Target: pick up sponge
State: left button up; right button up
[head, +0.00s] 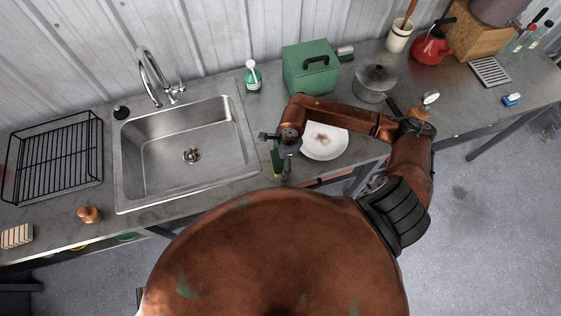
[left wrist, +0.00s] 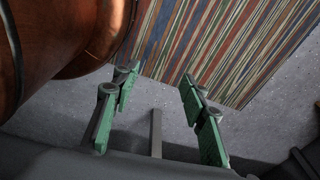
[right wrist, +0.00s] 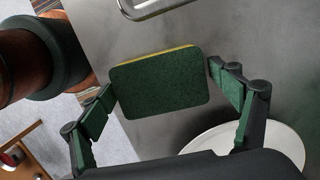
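The sponge (right wrist: 158,85) has a dark green scrub face and a yellow edge. In the right wrist view it lies between the fingertips of my right gripper (right wrist: 160,82), which are spread at its left and right ends. Whether they press on it is hard to tell. In the head view the sponge (head: 277,163) shows at the counter's front, right of the sink, just below my right gripper (head: 280,146). My left gripper (left wrist: 158,76) is open and empty above the floor, near a striped rug; it is hidden in the head view.
A white plate (head: 325,143) stands close right of my right gripper; the sink (head: 185,150) is to the left. A green box (head: 310,68), soap bottle (head: 252,77) and pot (head: 374,82) stand behind. A dish rack (head: 55,160) is far left.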

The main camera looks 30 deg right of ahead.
jog(key=c, duration=0.5)
jog(key=shift+r, duration=0.1)
